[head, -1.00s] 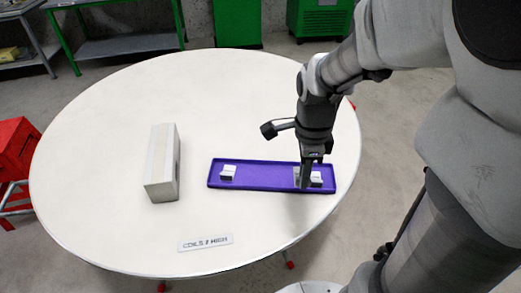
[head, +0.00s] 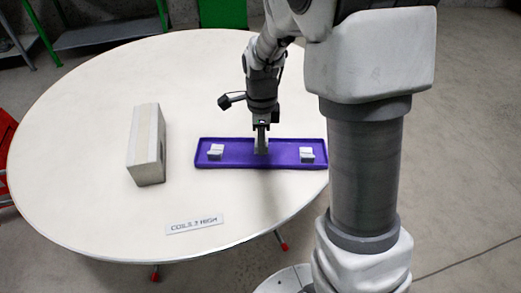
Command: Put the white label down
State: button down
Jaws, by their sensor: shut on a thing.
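My gripper (head: 262,148) points straight down over the middle of the purple tray (head: 230,162). It is shut on the white label (head: 262,146), of which only a small pale part shows at the fingertips. The fingers hide most of it. I cannot tell whether the label touches the tray floor. Two small white blocks, one at the left (head: 215,152) and one at the right (head: 307,155), stand in the tray, and my gripper is between them, apart from both.
A tall beige box (head: 147,145) stands left of the tray on the round white table (head: 100,120). A flat printed sign (head: 195,225) lies near the front edge. The table left of the box is clear.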

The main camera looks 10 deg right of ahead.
jog(key=shift+f+b, duration=0.45)
jog(key=shift+f, duration=1.05)
jog(key=shift+f, duration=0.1)
jog(key=shift+f, duration=0.15)
jog(key=c, duration=1.2)
grip_release()
